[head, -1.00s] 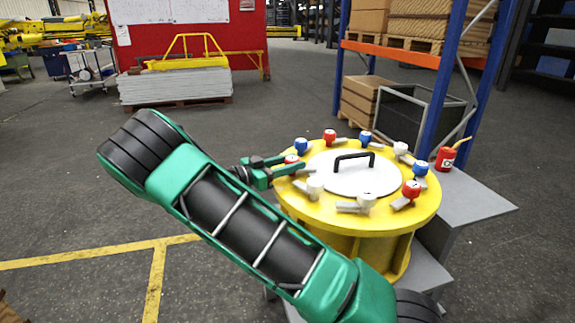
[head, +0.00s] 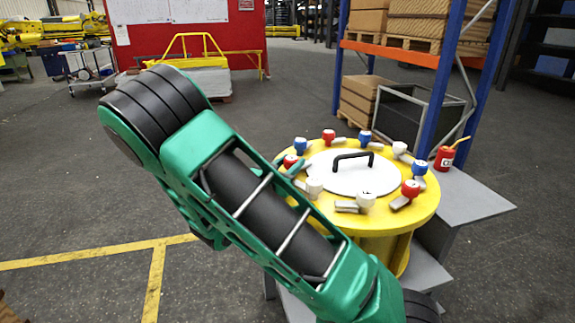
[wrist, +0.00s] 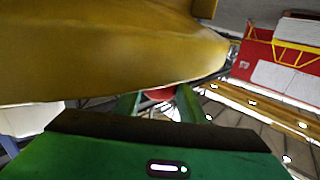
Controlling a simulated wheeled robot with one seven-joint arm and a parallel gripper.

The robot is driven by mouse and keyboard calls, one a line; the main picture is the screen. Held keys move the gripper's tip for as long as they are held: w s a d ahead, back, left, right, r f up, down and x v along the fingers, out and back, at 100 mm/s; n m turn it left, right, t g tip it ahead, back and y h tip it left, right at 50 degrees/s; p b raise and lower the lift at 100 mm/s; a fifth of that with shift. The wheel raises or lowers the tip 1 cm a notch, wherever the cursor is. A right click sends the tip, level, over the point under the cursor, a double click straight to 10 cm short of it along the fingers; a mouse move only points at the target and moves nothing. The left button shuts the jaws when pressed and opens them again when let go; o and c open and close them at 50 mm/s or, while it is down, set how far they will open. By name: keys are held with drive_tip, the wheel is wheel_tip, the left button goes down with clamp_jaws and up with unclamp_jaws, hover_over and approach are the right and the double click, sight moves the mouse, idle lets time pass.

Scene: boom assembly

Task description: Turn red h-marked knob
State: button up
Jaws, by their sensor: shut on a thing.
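A yellow drum (head: 368,222) with a round white lid (head: 340,176) carries a ring of red, blue and white knobs. My gripper (wrist: 157,101) is shut on a red knob (wrist: 159,94), which shows between its two green fingers in the wrist view. In the head view this red knob (head: 290,160) is at the drum's left edge, with a bit of green finger beside it. My arm hides most of the gripper there. Other red knobs are at the back (head: 329,136) and at the right front (head: 411,189). No h mark is legible on any of them.
The lid has a black handle (head: 353,156). A red can (head: 445,158) stands on the grey table (head: 470,195) to the right. Blue and orange shelving (head: 455,70) with boxes stands behind. The floor at the left is open.

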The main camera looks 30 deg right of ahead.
drive_tip(key=shift+n+t+y, duration=0.6)
drive_tip(key=shift+n+t, duration=0.1)
drive_tip(key=shift+t, duration=0.2)
drive_tip(key=shift+w+r, duration=0.1)
drive_tip(key=shift+w, duration=0.05)
drive_tip(key=o, duration=1)
drive_tip(key=shift+o, duration=0.2)
drive_tip(key=v, duration=1)
drive_tip(key=shift+s+a, duration=0.25)
drive_tip(key=shift+s, duration=0.1)
